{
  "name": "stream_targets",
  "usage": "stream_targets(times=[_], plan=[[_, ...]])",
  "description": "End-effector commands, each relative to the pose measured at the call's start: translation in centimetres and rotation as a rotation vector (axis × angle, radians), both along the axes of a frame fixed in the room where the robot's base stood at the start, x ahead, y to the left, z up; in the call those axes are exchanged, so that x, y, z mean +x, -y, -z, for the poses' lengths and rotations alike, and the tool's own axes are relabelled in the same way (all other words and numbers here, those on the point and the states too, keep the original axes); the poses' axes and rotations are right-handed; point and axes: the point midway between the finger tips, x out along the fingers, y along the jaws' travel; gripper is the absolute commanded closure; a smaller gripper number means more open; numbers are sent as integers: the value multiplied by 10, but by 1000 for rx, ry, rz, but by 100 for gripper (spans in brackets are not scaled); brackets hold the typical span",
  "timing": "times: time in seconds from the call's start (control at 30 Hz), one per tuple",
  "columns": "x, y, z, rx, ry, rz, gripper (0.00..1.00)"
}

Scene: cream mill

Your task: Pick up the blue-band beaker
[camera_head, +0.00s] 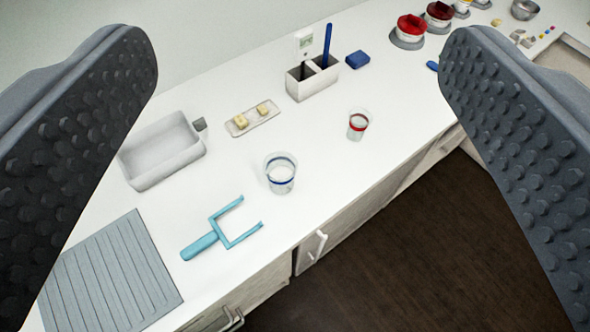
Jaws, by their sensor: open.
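The blue-band beaker (281,176) is a clear cup with a blue ring near its rim. It stands upright on the white counter, near the middle of the view. A similar beaker with a red band (357,125) stands behind it to the right. My gripper (300,70) is open, with one dark studded finger at each side of the view. The blue-band beaker lies beyond the fingers, in the gap between them as seen here. Nothing is held between the fingers.
A light-blue two-pronged tool (222,232) lies left of the beaker, near a grey ribbed mat (110,275). A white bin (162,150), a small tray (252,121) and a divided holder (313,80) stand behind. The white counter's (335,185) front edge and cabinet handles are near.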

Motion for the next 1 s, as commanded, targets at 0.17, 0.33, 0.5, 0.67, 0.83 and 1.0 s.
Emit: stream_targets(times=[0.17, 0.33, 0.5, 0.67, 0.83, 1.0], plan=[[65, 38, 88, -74, -54, 71, 23], [119, 71, 215, -155, -110, 28, 23], [135, 59, 331, -139, -146, -126, 23], [126, 30, 399, -66, -164, -261, 23], [118, 11, 426, -13, -165, -331, 23], [132, 3, 436, -7, -164, -342, 23]])
